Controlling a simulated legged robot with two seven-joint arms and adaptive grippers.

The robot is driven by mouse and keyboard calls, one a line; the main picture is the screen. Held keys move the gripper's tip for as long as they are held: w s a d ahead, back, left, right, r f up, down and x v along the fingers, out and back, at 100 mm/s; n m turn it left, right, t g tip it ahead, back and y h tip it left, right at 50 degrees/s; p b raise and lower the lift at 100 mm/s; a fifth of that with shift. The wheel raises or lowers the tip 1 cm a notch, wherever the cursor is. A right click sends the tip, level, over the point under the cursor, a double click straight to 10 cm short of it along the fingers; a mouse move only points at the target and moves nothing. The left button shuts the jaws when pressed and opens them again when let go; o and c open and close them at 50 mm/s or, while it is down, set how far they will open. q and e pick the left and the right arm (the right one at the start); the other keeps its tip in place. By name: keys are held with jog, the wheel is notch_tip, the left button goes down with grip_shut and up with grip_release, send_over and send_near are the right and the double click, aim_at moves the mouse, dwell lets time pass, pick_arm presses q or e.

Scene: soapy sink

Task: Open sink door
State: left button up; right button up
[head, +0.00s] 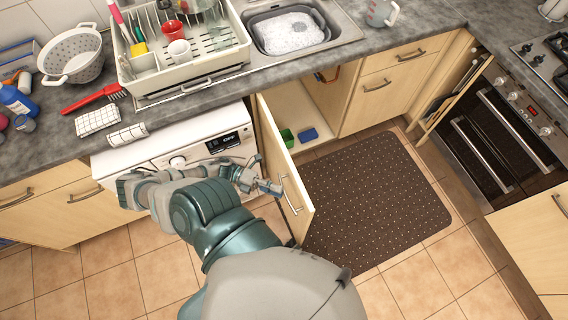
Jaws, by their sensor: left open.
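The sink door (273,150) is a light wood cabinet door below the sink. It is swung wide open, its face turned to the left and its outer edge toward me. Its metal handle (290,196) is on the lower front part. My left gripper (272,188) is open beside the door, close to the handle; I cannot tell if it touches. The open cabinet (306,110) shows a green item (287,137) and a blue item (308,135) inside. My right gripper is not in view.
A white washing machine (215,130) stands left of the door. A dark dotted mat (365,200) covers the floor to the right. Above are the soapy sink (290,35) and a dish rack (190,50). An oven (510,140) is at the right.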

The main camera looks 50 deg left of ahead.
pick_arm(q)
jog(key=v, duration=0.8)
jog(key=shift+a, duration=0.25)
